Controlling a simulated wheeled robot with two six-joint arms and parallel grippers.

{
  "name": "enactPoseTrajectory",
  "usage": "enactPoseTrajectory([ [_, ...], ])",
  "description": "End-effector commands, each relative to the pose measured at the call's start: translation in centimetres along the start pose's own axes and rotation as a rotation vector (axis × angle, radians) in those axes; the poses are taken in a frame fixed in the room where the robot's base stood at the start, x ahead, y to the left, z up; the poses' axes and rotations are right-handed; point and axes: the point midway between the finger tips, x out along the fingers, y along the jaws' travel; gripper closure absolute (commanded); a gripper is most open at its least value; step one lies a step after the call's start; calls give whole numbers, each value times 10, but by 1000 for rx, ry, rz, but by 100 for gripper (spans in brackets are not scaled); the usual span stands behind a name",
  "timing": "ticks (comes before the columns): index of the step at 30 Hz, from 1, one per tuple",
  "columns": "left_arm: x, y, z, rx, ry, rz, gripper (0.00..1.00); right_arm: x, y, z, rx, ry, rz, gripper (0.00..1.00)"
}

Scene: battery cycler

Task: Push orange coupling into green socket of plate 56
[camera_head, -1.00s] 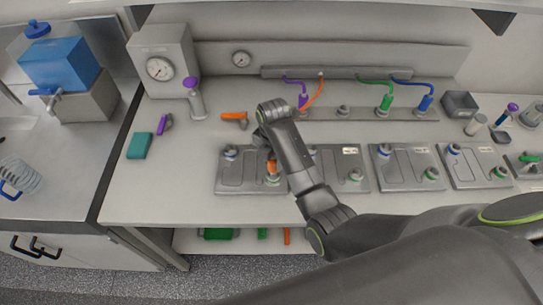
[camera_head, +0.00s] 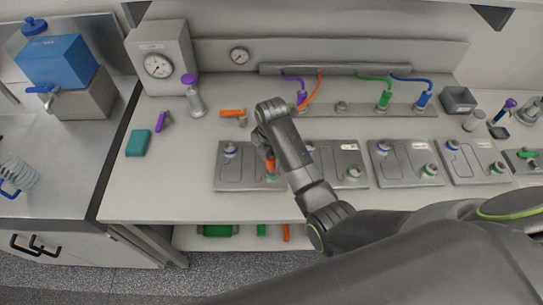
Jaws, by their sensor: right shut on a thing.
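My right gripper (camera_head: 268,148) is shut on the orange coupling (camera_head: 270,164), which points down. The coupling is over the green socket (camera_head: 271,178) at the front right of the leftmost grey plate (camera_head: 233,183). I cannot tell whether the coupling touches the socket or is just above it. The fingertips are partly hidden by my own wrist. The plate's number cannot be read, as my arm covers part of its right side. An orange hose (camera_head: 313,93) runs down from the back manifold and passes behind my arm. My left gripper is not in view.
Other grey plates with sockets (camera_head: 404,165) stand in a row to the right. Purple (camera_head: 301,97), green (camera_head: 384,98) and blue (camera_head: 424,98) couplings sit on the rail behind. An orange-handled valve (camera_head: 232,113) lies behind the plate. The bench's front left (camera_head: 150,195) is clear.

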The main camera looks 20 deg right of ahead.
Motion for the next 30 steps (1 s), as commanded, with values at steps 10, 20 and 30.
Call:
enactPoseTrajectory([
  [10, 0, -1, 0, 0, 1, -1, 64, 3, -1, 0, 0, -1, 0, 97],
  [20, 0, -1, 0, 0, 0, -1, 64, 9, -1, 0, 0, 0, 0, 97],
  [30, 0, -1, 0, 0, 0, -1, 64, 12, -1, 0, 0, 0, 0, 97],
])
